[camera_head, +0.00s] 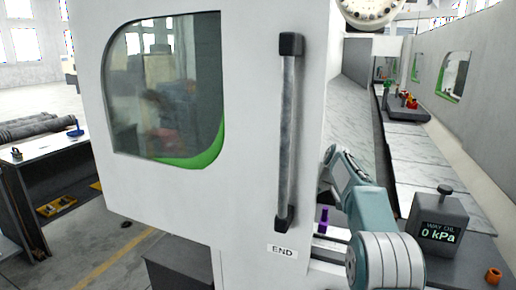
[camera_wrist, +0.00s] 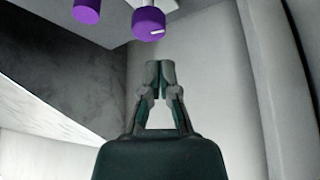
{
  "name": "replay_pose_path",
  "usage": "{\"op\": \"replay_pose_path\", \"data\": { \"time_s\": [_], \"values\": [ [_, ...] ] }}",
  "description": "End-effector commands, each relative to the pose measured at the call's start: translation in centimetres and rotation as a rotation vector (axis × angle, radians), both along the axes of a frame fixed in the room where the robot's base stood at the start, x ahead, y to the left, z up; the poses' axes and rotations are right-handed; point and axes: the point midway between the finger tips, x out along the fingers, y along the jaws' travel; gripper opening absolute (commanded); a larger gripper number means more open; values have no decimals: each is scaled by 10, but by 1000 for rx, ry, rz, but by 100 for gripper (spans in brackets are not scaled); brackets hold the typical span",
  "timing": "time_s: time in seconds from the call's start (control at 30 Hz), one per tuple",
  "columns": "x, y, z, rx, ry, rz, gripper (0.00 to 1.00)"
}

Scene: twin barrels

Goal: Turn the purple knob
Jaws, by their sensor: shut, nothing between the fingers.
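In the wrist view, a purple knob (camera_wrist: 149,24) with a white mark on its face hangs at the top, just beyond my fingertips. A second purple knob (camera_wrist: 87,9) is to its left, cut off by the top edge. My gripper (camera_wrist: 160,68) has its fingertips together, empty, and appears apart from the knobs. In the head view, my arm reaches in beside the white machine door, and I cannot make out my fingertips. A small upright purple piece (camera_head: 323,222) stands left of my arm; I cannot tell whether it is one of the knobs.
The white machine door (camera_head: 250,120) with a vertical metal handle (camera_head: 287,130) fills the middle of the head view. A gauge reading 0 kPa (camera_head: 438,225) and a small orange part (camera_head: 493,275) are on the right. A workbench (camera_head: 50,160) stands left.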

Motion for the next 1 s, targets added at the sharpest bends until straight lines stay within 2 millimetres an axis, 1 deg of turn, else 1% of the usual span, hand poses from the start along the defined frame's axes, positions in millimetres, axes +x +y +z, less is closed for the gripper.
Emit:
{"op": "replay_pose_path", "data": {
  "time_s": [0.17, 0.4, 0.6, 0.73, 1.0],
  "values": [
    [-1, 1, -13, 0, 4, 0, 0],
    [-1, 1, -43, -1, 2, 0, 0],
    [-1, 1, -63, 0, 2, 0, 0],
    [-1, 1, -69, -1, 1, 0, 0],
    [-1, 1, -70, -1, 1, 0, 0]
  ]
}}
